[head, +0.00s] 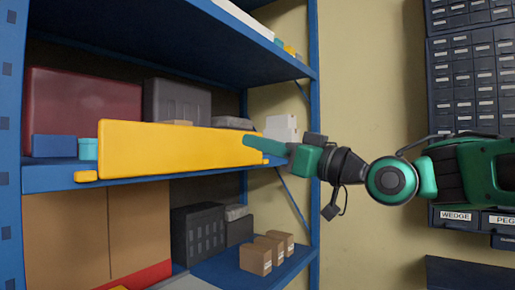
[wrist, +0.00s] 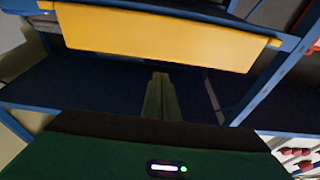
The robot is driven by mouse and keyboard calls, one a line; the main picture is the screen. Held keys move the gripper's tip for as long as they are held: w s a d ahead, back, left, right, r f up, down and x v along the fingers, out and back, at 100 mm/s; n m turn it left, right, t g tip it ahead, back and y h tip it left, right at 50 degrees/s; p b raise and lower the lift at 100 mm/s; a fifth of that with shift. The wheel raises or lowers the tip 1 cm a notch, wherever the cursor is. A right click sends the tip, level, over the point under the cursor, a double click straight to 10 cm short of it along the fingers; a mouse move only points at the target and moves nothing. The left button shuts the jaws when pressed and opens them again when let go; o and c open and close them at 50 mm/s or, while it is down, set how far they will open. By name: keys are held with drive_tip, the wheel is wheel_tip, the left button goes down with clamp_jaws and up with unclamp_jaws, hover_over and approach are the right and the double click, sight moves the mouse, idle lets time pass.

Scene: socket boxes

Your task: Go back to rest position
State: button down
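My gripper (head: 248,140) is at the right end of the yellow bin in the head view, its green fingers overlapping the bin's front face. In the wrist view my gripper (wrist: 161,77) shows its two fingers pressed together with nothing between them. The yellow bin (head: 165,148) sits on the middle shelf of the blue rack; its long front face (wrist: 165,35) also shows in the wrist view, beyond the fingertips. I cannot tell whether the fingers touch it. My arm reaches in from the right.
The blue rack's right post (head: 314,190) stands close to my wrist. A maroon box (head: 85,100), a grey box (head: 177,99) and a white box (head: 281,127) share the middle shelf. Small brown cartons (head: 256,258) stand below. Labelled drawers (head: 470,75) line the right wall.

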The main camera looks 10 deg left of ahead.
drive_tip(key=shift+f, duration=0.1)
drive_tip(key=w+d+f+m+t+h, duration=0.25)
drive_tip(key=w+d+f+h, duration=0.3)
drive_tip(key=d+f, duration=0.35)
drive_tip(key=d+f+m+g+h, duration=0.1)
drive_tip(key=d+f+m+h, duration=0.35)
drive_tip(key=d+f, duration=0.7)
drive_tip(key=d+f+m+g+h, duration=0.1)
drive_tip(key=d+f+m+h, duration=0.3)
drive_tip(key=d+f, duration=0.75)
drive_tip(key=s+d+f+m+g+h, duration=0.2)
drive_tip(key=s+d+f+h, duration=0.15)
drive_tip(key=s+d, duration=0.35)
drive_tip(key=s+d+f+m+g+h, duration=0.2)
drive_tip(key=s+d+f, duration=0.3)
drive_tip(key=d, duration=0.4)
drive_tip(key=s+d+f+m+g, duration=0.2)
drive_tip(key=s, duration=0.7)
drive_tip(key=s+d+f+m+g, duration=0.2)
drive_tip(key=s+d+f+g, duration=0.1)
drive_tip(key=s, duration=0.6)
drive_tip(key=shift+s+d+f+m, duration=0.15)
drive_tip(key=shift+s+f+m, duration=0.1)
drive_tip(key=shift+m, duration=0.15)
drive_tip(key=shift+y, duration=0.25)
